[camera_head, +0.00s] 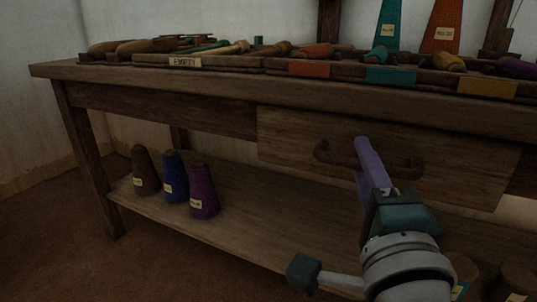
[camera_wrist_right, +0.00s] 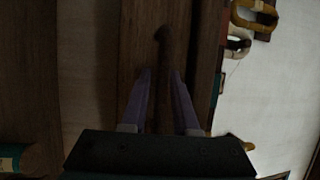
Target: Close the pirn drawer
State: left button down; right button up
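The pirn drawer (camera_head: 300,133) is a wide brown wooden front under the table top. Its front seems to stand forward of the apron beside it; how far is hard to tell. A dark curved handle (camera_head: 338,158) is on its front. My right gripper (camera_head: 364,150) is at the middle of this handle, its purple fingers pointing at the drawer. In the right wrist view my right gripper (camera_wrist_right: 160,82) has its two fingers apart, with the dark handle (camera_wrist_right: 163,45) in line between them. Contact with the handle is not clear. My left gripper is not in view.
The table top (camera_head: 150,73) carries trays of pirns and tools, and colored cones (camera_head: 388,25) at the back. On the lower shelf (camera_head: 235,225) stand a brown cone (camera_head: 145,170), a blue cone (camera_head: 174,176) and a purple cone (camera_head: 203,192). More cones (camera_head: 515,283) are at bottom right.

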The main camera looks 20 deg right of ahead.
jog(key=shift+o, duration=1.2)
jog(key=p+v, duration=0.2)
jog(key=v, duration=0.8)
